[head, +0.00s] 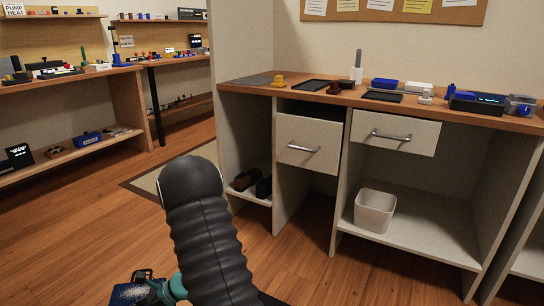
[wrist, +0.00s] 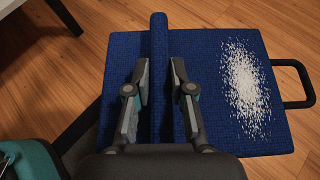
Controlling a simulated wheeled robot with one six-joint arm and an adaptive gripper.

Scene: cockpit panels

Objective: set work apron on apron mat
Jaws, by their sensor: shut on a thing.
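The work apron (wrist: 205,55) is a dark blue, flat woven piece with a raised ridge along it, a patch of white specks and a black loop on its right edge. My gripper (wrist: 159,75) is shut on the ridge, with a finger on each side. In the head view, my gripper (head: 160,290) and a corner of the apron (head: 128,294) show low at the left, above the wood floor. A flat grey mat (head: 250,81) lies at the counter's left end. I cannot tell for sure that it is the apron mat.
The wooden counter (head: 330,97) holds black trays (head: 308,85), a yellow item (head: 278,80), a blue box (head: 384,84) and several devices at right. Drawers and a white bin (head: 375,211) are below. A floor rug (head: 148,181) and shelves stand at left.

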